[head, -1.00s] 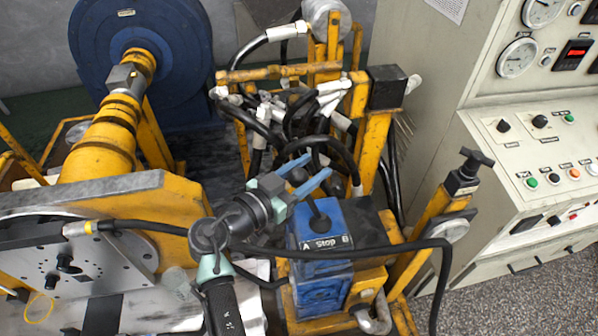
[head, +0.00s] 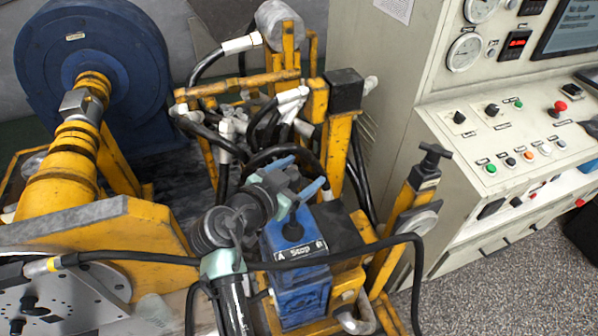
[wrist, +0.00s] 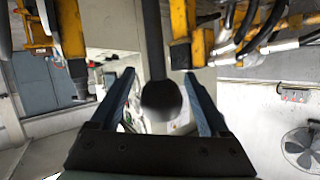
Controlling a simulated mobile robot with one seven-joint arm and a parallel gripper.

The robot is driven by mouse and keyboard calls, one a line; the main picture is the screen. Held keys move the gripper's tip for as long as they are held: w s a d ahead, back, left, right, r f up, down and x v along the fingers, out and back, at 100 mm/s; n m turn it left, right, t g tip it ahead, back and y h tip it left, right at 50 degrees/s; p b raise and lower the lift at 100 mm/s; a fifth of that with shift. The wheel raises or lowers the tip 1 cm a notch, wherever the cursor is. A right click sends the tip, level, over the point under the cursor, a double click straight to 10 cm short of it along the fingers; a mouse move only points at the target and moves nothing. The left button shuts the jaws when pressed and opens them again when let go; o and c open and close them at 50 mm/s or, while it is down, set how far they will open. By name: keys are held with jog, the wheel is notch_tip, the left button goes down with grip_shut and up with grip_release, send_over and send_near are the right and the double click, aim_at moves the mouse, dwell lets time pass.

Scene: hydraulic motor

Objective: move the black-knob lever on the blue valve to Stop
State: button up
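The blue valve (head: 298,290) stands below the hoses, with a label plate (head: 300,251) reading A, Stop and B, Stop in the middle. Its lever (head: 293,215) rises from a black boot on top and looks close to upright. My gripper (head: 304,174) reaches in from the left above the valve, its blue fingers spread. In the wrist view the round black knob (wrist: 160,101) sits between the two fingers, with visible gaps on both sides. In the head view the knob is dark against the gripper and hard to make out.
A black hose (head: 370,248) runs across in front of the valve and arm. A yellow post with a black T-handle (head: 425,165) stands right of the valve. Hoses and fittings (head: 270,120) crowd behind it. A control cabinet (head: 440,130) is at the right.

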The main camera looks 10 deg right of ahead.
jog(key=shift+a, duration=0.1)
jog(key=b+v, duration=0.2)
jog(key=v, duration=1.1)
jog(key=shift+b, duration=0.4)
